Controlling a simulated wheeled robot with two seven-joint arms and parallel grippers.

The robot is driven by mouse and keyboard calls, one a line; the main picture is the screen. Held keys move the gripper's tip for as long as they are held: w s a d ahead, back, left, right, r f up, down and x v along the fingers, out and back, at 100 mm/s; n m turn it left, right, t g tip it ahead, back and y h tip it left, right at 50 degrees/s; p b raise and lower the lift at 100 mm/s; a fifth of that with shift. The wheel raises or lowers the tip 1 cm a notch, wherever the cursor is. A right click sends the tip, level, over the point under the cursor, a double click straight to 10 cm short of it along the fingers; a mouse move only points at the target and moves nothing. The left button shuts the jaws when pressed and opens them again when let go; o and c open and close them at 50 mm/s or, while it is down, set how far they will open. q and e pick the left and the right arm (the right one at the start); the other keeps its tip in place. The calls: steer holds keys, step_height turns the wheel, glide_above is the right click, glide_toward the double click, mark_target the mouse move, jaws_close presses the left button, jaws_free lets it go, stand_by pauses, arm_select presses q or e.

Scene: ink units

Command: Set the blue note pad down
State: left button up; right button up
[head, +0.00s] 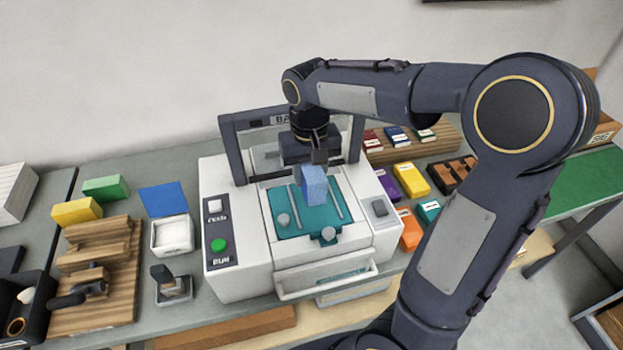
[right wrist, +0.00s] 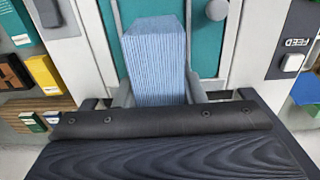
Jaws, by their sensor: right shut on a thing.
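The blue note pad (head: 314,184) is a light blue block of stacked sheets. It is held upright over the teal bed (head: 290,222) of the white machine. My right gripper (head: 318,166) is shut on the pad from above. In the right wrist view, the pad (right wrist: 155,62) sits between the two fingers (right wrist: 158,92), with the teal bed (right wrist: 207,40) behind it. I cannot tell whether the pad's lower end touches the bed. My left gripper is not in view.
The machine has a dark upright frame (head: 232,150), grey knobs and a green button (head: 218,245). A flat blue square (head: 163,198), a white tray (head: 172,236) and a stamp (head: 170,284) lie to its left. Yellow (head: 411,180), purple and orange boxes lie to its right.

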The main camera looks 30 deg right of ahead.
steer(key=shift+w+d+f, duration=0.15)
steer(key=shift+f, duration=0.1)
steer(key=f, duration=0.3)
steer(key=shift+w+d+f, duration=0.15)
steer(key=shift+d, duration=0.05)
steer(key=shift+f, duration=0.15)
steer(key=shift+f, duration=0.25)
steer(key=o, duration=1.1)
steer(key=shift+c, duration=0.2)
steer(key=shift+r, duration=0.1)
